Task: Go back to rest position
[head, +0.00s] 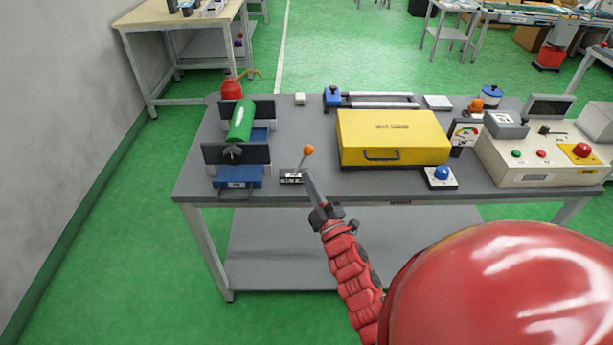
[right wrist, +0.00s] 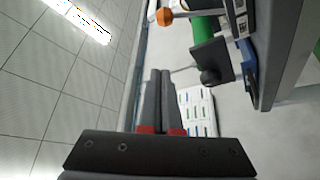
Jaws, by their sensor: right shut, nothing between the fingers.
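My right gripper (head: 309,180) reaches over the front edge of the grey table (head: 300,192) from the lower right. Its fingers are together and empty, close to the lever with the orange knob (head: 308,150). I cannot tell whether they touch it. In the right wrist view, the shut fingers (right wrist: 162,100) point forward, and the orange knob (right wrist: 164,16) shows above them, apart from the fingertips. My left gripper is not in view.
A green cylinder (head: 240,121) lies in a vise-like holder at the table's left. A yellow case (head: 392,137), a blue button (head: 442,173) and a control panel (head: 530,165) stand to the right. A grey wall (head: 60,120) is at the left.

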